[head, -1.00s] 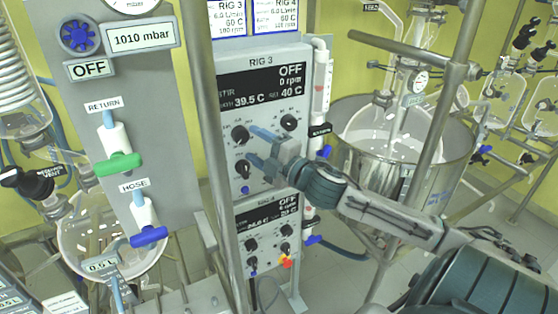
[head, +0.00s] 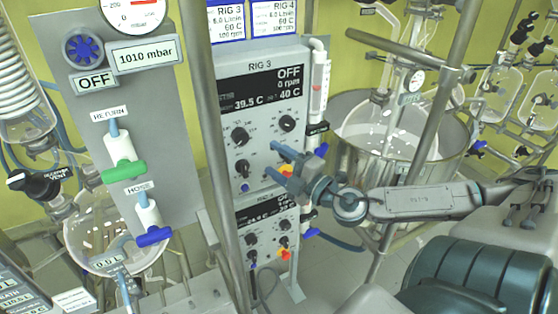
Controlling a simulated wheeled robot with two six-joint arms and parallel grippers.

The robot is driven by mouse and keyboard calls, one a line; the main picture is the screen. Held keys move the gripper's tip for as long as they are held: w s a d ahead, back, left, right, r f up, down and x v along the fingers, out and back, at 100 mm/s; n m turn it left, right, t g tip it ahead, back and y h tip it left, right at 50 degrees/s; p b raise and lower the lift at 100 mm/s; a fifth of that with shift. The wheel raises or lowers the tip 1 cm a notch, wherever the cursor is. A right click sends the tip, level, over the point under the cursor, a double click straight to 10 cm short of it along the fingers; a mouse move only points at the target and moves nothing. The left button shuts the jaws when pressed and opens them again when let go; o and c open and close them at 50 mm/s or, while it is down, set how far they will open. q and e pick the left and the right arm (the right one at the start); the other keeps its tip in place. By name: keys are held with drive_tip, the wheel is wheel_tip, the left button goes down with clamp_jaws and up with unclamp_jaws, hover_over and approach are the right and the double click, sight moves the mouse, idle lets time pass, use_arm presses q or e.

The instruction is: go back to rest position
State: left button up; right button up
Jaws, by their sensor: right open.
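My right gripper (head: 273,160) is in front of the RIG 3 control panel (head: 262,120), at its lower right. Its two blue fingers are apart with nothing visible between them, and they point left toward the panel. The fingers partly cover the panel's lower right corner; I cannot tell whether they touch it. The RIG 3 display reads OFF, 0 rpm, 39.5 C and 40 C. My right arm comes in from the right edge. My left gripper is not in view.
A grey upright post (head: 222,160) stands left of the panel. A second panel, RIG 4 (head: 268,225), is below. A steel bath (head: 440,172) with glassware stands behind my right arm. A grey board (head: 150,85) with green and blue valve handles is at left.

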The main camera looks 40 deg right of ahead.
drive_tip(key=shift+s+a, duration=0.1)
drive_tip(key=shift+s, duration=0.15)
idle(0.5)
